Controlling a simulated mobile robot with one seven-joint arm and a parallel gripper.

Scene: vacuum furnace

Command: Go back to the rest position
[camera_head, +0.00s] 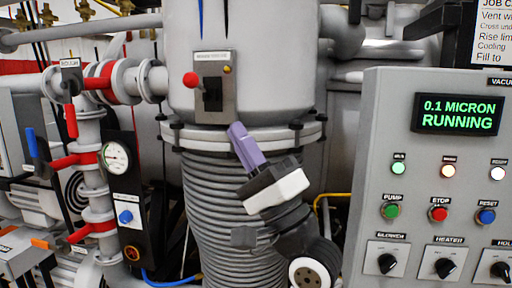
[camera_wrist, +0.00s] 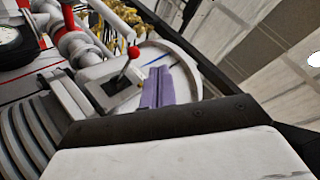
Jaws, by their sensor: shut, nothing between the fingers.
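My gripper (camera_head: 236,130) is in the middle of the head view, in front of the flange between the grey vessel (camera_head: 270,70) and the ribbed bellows (camera_head: 215,215). Its purple fingers are together with nothing between them and point up and to the left. In the wrist view the purple fingers (camera_wrist: 158,85) reach up from the dark gripper body. A red-knobbed lever switch (camera_head: 192,79) on a metal plate sits above and left of the fingertips, apart from them. The same red knob shows in the wrist view (camera_wrist: 134,52).
The control panel (camera_head: 440,190) stands to the right, its green display reading "0.1 MICRON RUNNING". Pipes with red valve handles (camera_head: 71,121) and a round gauge (camera_head: 116,157) stand to the left. A yellow hose (camera_head: 335,196) runs behind my arm.

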